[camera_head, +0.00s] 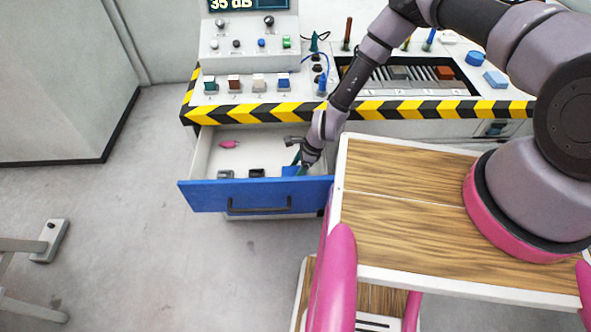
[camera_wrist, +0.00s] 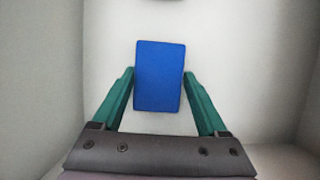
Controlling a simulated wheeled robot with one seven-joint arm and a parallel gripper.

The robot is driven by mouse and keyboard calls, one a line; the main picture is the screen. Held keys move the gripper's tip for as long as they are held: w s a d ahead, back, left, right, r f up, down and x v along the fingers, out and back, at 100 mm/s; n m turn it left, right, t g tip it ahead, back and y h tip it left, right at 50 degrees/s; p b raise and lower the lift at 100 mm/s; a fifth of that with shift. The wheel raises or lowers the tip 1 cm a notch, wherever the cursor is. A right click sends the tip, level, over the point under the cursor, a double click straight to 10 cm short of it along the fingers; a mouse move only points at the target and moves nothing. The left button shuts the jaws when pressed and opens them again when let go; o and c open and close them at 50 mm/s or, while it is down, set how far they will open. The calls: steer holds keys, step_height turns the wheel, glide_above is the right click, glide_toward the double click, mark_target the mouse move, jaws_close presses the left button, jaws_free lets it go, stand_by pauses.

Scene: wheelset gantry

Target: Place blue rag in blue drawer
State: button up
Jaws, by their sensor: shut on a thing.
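The blue drawer (camera_head: 225,196) is pulled open below the striped bench edge, with a white inside and a dark handle. My gripper (camera_head: 300,170) reaches down into its right end. In the wrist view, the blue rag (camera_wrist: 160,75) is a flat blue rectangle between the two green fingers of my gripper (camera_wrist: 160,92), which are shut on it. The rag also shows in the head view (camera_head: 290,171), low in the drawer and partly hidden by my gripper. Whether it touches the drawer floor is not clear.
Inside the drawer lie a pink item (camera_head: 230,144), a grey item (camera_head: 226,174), a black item (camera_head: 257,173) and a hammer-like tool (camera_head: 293,141). The control bench (camera_head: 300,112) overhangs the drawer's back. A wooden-topped surface (camera_head: 400,215) is close on the right. Floor at left is open.

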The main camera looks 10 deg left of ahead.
steer(key=o, duration=1.3)
steer(key=shift+f, duration=0.1)
steer(key=shift+o, duration=0.2)
steer(key=v, duration=1.2)
steer(key=w+d+r+n+t, duration=0.1)
steer(key=w+d+r+n, duration=0.15)
steer(key=w+r, duration=0.45)
steer(key=w+d+r+n+t, duration=0.15)
steer(key=d+r, duration=0.25)
steer(key=r, duration=0.7)
steer(key=w+d+r+n+t, duration=0.1)
steer(key=w+d+r, duration=0.35)
steer(key=r, duration=0.45)
steer(key=d+r+n+t+h, duration=0.15)
steer(key=d+r, duration=0.25)
steer(key=r, duration=0.5)
steer(key=d+r+n, duration=0.2)
steer(key=d+r, duration=0.2)
steer(key=r, duration=0.4)
steer(key=s+d+r+n+t, duration=0.1)
steer(key=s+d+r, duration=0.5)
steer(key=s+r, duration=0.3)
steer(key=s+d+r+n+t, duration=0.1)
steer(key=s+d+r+t, duration=0.1)
steer(key=s+d+r, duration=0.5)
steer(key=s+r+h, duration=0.1)
steer(key=s+r, duration=0.1)
steer(key=s, duration=0.2)
steer(key=shift+d, duration=0.15)
